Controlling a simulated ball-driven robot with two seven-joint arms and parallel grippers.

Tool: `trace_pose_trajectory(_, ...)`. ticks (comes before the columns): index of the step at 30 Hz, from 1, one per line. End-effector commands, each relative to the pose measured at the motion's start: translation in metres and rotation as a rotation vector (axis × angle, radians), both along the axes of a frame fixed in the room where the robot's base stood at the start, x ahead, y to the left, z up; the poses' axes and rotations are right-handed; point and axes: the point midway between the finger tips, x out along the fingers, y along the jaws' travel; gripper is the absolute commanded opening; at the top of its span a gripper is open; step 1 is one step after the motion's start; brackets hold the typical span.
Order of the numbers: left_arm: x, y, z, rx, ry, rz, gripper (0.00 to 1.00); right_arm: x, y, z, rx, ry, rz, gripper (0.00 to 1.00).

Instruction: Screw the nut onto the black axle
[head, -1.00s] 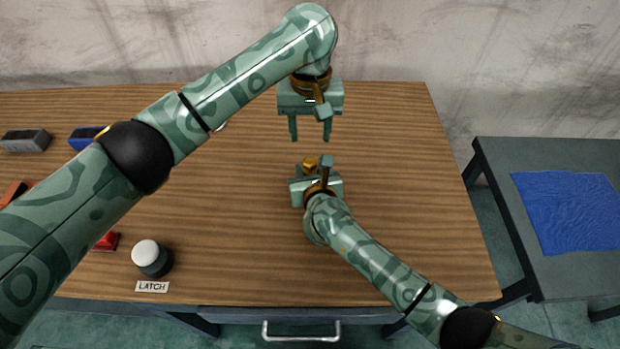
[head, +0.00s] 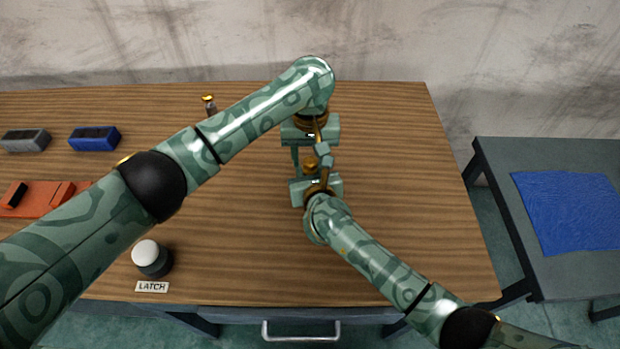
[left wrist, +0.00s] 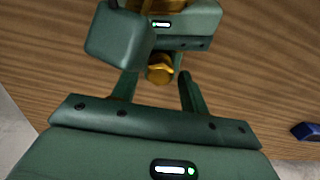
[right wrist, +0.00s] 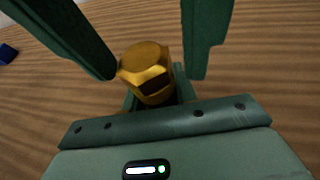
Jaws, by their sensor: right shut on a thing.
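The brass-coloured nut (head: 310,164) has a rounded top and flat sides, seen closely in the right wrist view (right wrist: 145,68). It sits at the tips of my right gripper (head: 312,172), which is shut. In the left wrist view, the nut (left wrist: 159,68) lies between these fingers with gaps on both sides.
A small gold-topped post (head: 209,104) stands behind my left arm. A grey block (head: 25,140), a blue block (head: 94,138) and an orange tray (head: 38,200) lie at left. A white-topped button (head: 147,254) is near the front. The table's right side is clear.

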Motion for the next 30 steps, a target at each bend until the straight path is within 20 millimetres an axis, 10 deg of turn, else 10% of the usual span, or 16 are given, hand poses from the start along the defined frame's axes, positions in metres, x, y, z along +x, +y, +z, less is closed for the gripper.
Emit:
trace_pose_trajectory(4,0.0,0.0,0.0002,0.0,0.0,0.0,0.02,0.0001,-0.0001,0.0001,0.0,0.0,0.0,0.0)
trace_pose_trajectory(22,0.0002,0.0002,0.0003,0.0,0.0,-0.283,0.02,0.0001,-0.0001,0.0001,0.0,0.0,0.0,0.0)
trace_pose_trajectory(23,0.0002,0.0002,0.0003,0.0,0.0,-0.283,0.37,0.0001,-0.0001,0.0001,0.0,0.0,0.0,0.0)
trace_pose_trajectory(24,0.0002,0.0002,0.0003,0.0,0.0,-0.282,0.48,0.0001,-0.0001,0.0001,0.0,0.0,0.0,0.0)
trace_pose_trajectory(30,0.0002,0.0002,0.0003,0.0,0.0,-0.282,0.51,0.0001,-0.0001,0.0001,0.0,0.0,0.0,0.0)
